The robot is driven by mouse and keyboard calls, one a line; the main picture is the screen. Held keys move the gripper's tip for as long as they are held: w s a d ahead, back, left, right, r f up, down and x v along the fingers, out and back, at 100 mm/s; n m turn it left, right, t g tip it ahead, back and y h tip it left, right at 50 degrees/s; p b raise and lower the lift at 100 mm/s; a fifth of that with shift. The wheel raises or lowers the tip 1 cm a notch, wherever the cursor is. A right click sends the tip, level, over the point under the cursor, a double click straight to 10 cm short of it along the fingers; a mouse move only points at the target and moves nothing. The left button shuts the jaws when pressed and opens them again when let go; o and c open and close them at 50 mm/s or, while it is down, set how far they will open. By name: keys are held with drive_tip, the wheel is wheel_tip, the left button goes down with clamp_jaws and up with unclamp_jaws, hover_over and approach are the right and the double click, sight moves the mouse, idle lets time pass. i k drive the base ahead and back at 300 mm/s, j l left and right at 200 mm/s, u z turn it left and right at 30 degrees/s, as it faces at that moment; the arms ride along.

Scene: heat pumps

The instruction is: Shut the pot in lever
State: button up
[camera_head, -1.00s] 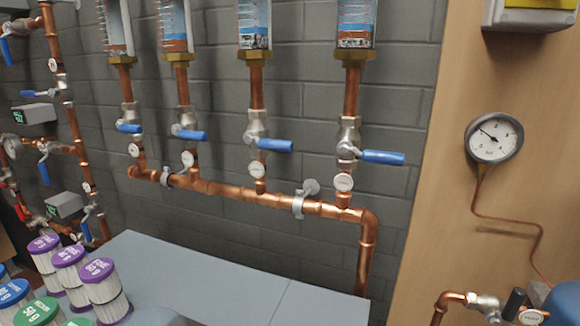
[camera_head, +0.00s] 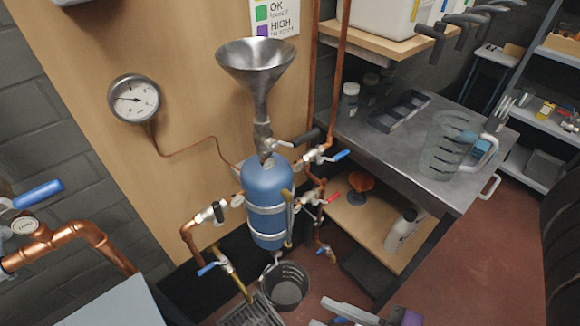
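A blue upright pot (camera_head: 267,195) with metal bands stands against the wooden panel, under a steel funnel (camera_head: 256,75). Several valves surround it. A black-handled valve (camera_head: 219,211) is on the pipe to its left. Blue levers also show low at left (camera_head: 207,268) and low at right (camera_head: 323,250). Tags are too small to read, so I cannot tell which lever is pot in.
A bucket (camera_head: 288,288) stands below the pot, beside a floor grate (camera_head: 250,314). A metal bench (camera_head: 385,150) with a clear jug (camera_head: 452,145) is at right. Unclear grey and purple parts (camera_head: 350,312) show at the bottom edge. Red floor (camera_head: 455,250) is open at right.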

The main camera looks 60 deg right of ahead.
sight(335, 196)
drive_tip(key=z, duration=1.05)
